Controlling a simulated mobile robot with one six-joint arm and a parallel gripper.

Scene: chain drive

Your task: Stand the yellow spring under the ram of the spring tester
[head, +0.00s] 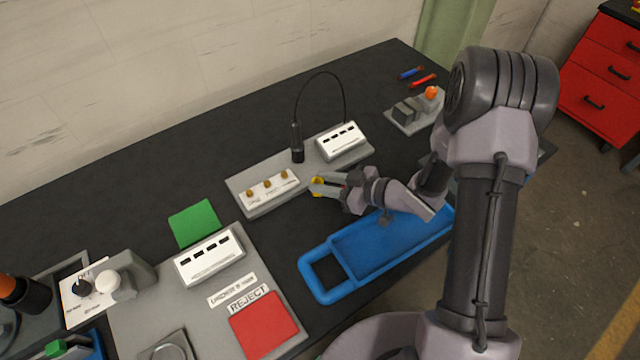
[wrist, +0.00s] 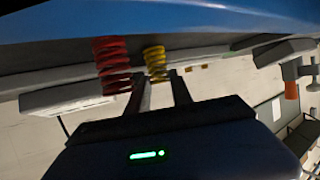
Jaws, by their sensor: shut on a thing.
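The yellow spring (wrist: 155,62) stands between the two fingertips of my gripper (wrist: 157,75) in the wrist view, and the jaws are shut on it. In the head view my gripper (head: 318,187) is above the bench, beside the front edge of a grey plate with a white block, with a bit of yellow at its tips. A red spring (wrist: 112,64) shows left of the yellow one in the wrist view. I cannot clearly make out the spring tester's ram; a black cylinder with an orange top (head: 22,292) is cut off at the left edge.
A blue tray (head: 312,284) lies in front of my gripper. The grey plate (head: 240,192) carries a white block with brass knobs (head: 268,184) and a black upright probe (head: 297,145).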

